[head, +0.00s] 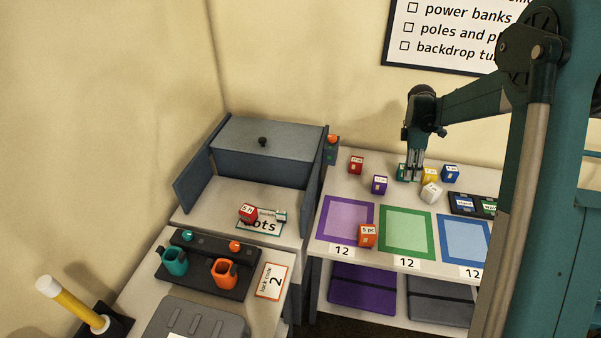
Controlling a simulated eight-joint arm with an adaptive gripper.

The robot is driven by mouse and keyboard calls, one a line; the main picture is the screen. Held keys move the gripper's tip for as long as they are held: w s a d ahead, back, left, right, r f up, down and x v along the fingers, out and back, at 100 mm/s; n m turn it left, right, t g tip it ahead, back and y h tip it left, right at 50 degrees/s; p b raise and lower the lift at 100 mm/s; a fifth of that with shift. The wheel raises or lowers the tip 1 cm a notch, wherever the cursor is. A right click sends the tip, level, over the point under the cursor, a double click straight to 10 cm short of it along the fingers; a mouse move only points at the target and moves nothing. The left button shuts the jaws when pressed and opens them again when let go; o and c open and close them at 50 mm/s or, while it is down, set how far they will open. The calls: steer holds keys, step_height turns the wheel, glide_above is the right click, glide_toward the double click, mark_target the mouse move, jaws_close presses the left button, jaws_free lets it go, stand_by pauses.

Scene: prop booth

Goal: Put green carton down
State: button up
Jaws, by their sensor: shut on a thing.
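The green carton (402,172) is a small box at the tips of my gripper (411,174), partly hidden by the fingers. My gripper points down and is shut on it. The carton is at or just above the white table top, behind the green-framed mat (407,215); I cannot tell whether it touches the table.
Purple (379,185), red (356,165), yellow (430,175), white (431,193) and blue (450,173) cartons stand around my gripper. An orange carton (367,236) sits on the purple-framed mat's (345,213) lower right. The blue-framed mat (464,237) looks bare.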

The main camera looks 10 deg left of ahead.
steer(key=shift+r, duration=0.1)
step_height(320, 180, up, 11)
steer(key=shift+r, duration=0.1)
steer(key=a+n+t, duration=0.1)
steer(key=a+n, duration=0.7)
steer(key=a, duration=2.4)
steer(key=s+a+n+y, duration=0.1)
steer(key=s+a+n, duration=0.35)
steer(key=a, duration=0.85)
steer(key=s+a+n, duration=0.2)
steer(key=s+a, duration=0.5)
steer(key=a, duration=0.6)
steer(key=s+a+n+y, duration=0.1)
steer(key=s+a+n, duration=0.4)
steer(key=a, duration=0.9)
step_height(320, 180, down, 11)
steer(key=d+m, duration=0.1)
steer(key=shift+s+t, duration=0.2)
steer(key=shift+t, duration=0.2)
